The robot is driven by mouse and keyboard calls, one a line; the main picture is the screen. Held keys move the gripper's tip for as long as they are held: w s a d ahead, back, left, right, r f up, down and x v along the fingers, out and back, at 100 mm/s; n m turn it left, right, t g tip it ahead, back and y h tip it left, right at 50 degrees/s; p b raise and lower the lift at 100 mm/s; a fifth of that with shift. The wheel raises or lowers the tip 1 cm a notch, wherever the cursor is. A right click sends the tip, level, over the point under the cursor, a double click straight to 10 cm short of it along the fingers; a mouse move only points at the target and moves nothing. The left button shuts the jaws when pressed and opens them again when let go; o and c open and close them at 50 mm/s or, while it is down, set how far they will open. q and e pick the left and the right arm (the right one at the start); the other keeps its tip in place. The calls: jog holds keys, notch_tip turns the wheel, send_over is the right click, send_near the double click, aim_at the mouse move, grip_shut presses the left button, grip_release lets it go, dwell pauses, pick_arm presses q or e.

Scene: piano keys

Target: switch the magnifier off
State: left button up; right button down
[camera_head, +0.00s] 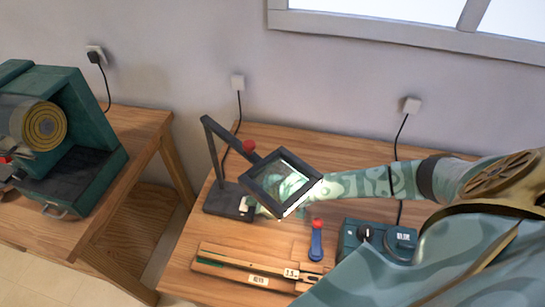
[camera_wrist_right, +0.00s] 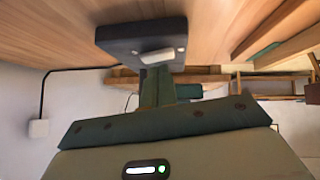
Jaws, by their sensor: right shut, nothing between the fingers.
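The magnifier stands on the wooden table, with a dark base (camera_head: 228,201), a jointed arm and a square framed lens (camera_head: 282,181). A pale switch (camera_head: 247,203) sits on the base's right part. My right gripper (camera_head: 257,208) is shut and empty, reaching in from the right beneath the lens, with its tip close to the switch. In the right wrist view the base (camera_wrist_right: 125,38) and the pale switch (camera_wrist_right: 158,56) appear just beyond my green fingers (camera_wrist_right: 158,72). I cannot tell whether they touch the switch. My left gripper is not in view.
A red-topped blue object (camera_head: 316,240), a long wooden device (camera_head: 225,263) and a teal box with knobs (camera_head: 352,238) stand on the table. A teal machine (camera_head: 95,115) is on another table at left. Wall cords hang behind; the lens frame hangs over my right arm.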

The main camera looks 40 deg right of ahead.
jog(key=p+v, duration=0.3)
jog(key=v, duration=1.2)
jog(key=shift+p, duration=0.3)
jog(key=shift+w+f, duration=0.1)
